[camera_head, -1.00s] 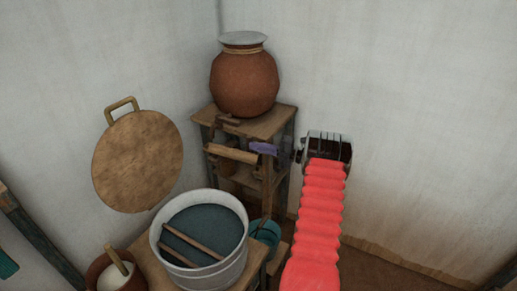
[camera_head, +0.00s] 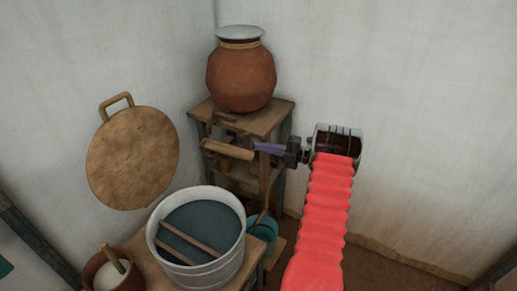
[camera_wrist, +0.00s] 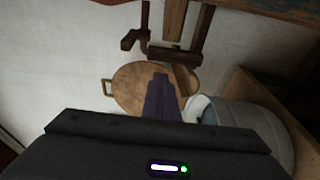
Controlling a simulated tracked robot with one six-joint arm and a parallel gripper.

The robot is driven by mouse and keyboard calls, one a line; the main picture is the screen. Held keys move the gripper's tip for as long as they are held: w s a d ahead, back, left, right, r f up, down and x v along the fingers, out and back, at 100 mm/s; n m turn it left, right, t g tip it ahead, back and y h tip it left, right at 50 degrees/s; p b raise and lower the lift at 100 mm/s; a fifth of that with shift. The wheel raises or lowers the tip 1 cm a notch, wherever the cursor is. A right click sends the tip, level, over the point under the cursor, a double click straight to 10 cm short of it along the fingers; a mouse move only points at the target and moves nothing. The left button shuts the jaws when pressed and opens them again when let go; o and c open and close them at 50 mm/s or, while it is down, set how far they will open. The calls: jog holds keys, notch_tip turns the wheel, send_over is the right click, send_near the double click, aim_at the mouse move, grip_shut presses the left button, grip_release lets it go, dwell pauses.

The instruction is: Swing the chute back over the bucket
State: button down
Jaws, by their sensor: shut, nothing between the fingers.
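A pale wooden piece (camera_head: 228,149), apparently the chute, sticks out to the left in front of the stand, below the clay pot. I cannot clearly tell where its far end pivots. A grey metal bucket (camera_head: 236,259) with dark liquid and two sticks across it stands lower left on a wooden table; it also shows in the wrist view (camera_wrist: 250,118). My gripper (camera_head: 262,148) is shut and empty, its purple fingers pointing left close to the chute's right end. I cannot tell if they touch. The fingers also show in the wrist view (camera_wrist: 160,92).
A clay pot (camera_head: 241,82) stands on the wooden stand (camera_head: 270,119). A teal bucket (camera_head: 264,228) is low behind the grey one. A round board (camera_head: 132,158) hangs on the left wall. A small pot (camera_head: 94,271) sits lower left. The right wall is bare.

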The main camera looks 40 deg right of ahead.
jog(key=s+d, duration=0.1)
jog(key=d, duration=0.6)
jog(key=shift+s, duration=0.2)
jog(key=shift+d, duration=0.1)
dwell(0.4)
